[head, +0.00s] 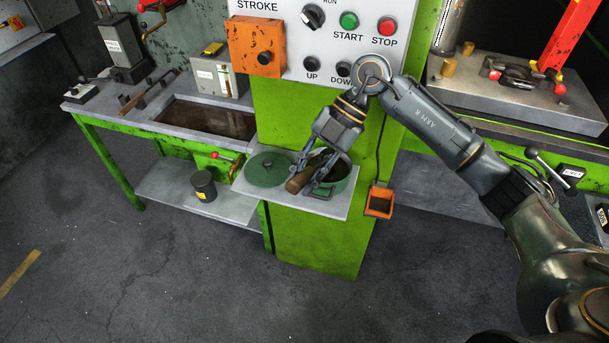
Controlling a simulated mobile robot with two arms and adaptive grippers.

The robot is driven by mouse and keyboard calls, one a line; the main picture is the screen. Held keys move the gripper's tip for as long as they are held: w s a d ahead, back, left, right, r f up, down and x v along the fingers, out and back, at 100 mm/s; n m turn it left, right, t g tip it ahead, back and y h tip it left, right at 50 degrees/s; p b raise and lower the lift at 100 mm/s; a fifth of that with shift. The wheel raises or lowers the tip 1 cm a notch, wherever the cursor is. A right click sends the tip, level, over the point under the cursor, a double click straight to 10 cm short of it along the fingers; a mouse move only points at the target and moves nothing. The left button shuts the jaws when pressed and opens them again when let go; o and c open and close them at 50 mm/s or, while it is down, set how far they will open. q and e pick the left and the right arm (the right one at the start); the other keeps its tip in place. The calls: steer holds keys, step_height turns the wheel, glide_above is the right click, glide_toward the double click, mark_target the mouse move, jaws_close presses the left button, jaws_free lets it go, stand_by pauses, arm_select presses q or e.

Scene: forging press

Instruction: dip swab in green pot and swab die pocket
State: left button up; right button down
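The green pot (341,186) stands on a small grey shelf (310,206) on the front of the green press. Its round green lid (267,171) lies to its left on the same shelf. My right gripper (313,180) points down over the pot's left side. It appears shut on the brown wooden handle of the swab (297,183), which lies tilted by the pot's rim. The swab's head is hidden, so I cannot tell whether it is in the pot. I cannot make out the die pocket. My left gripper is not in view.
A control panel (328,40) with buttons sits just above my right gripper. An orange box (379,201) hangs right of the shelf. A bench (225,98) with a dark trough is at left, a dark tin (203,185) below. At right is a metal bed (455,92) with red-knobbed parts.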

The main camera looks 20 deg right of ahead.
steer(key=shift+r+p, duration=1.3)
steer(key=shift+r, duration=0.55)
steer(key=shift+r+p, duration=1.3)
steer(key=shift+r, duration=0.25)
steer(key=shift+f, duration=0.1)
